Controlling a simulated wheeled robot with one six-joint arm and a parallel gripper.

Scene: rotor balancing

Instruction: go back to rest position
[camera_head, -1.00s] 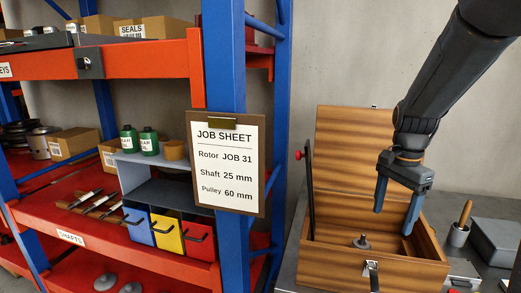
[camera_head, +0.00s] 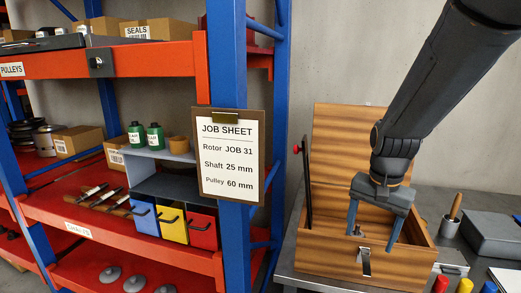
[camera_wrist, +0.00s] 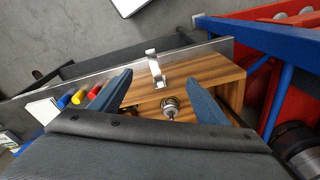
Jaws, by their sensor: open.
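My gripper (camera_head: 374,240) is open, with its two blue fingers spread in front of and above the open wooden box (camera_head: 340,258) on the workbench. In the wrist view, my gripper (camera_wrist: 157,95) shows nothing between its fingertips but the wooden box (camera_wrist: 210,75) beyond. A small metal round part with a stem (camera_wrist: 170,107) shows inside the box, below the fingers and apart from them. In the head view the box's inside is mostly hidden by its front wall and my gripper.
A red and blue shelf rack (camera_head: 120,222) stands at the left, with a job sheet (camera_head: 228,165) on its post. A grey case (camera_head: 490,234) and a wooden-handled tool in a cup (camera_head: 452,220) are at the right. Red, yellow and blue cylinders (camera_head: 465,286) stand near the front.

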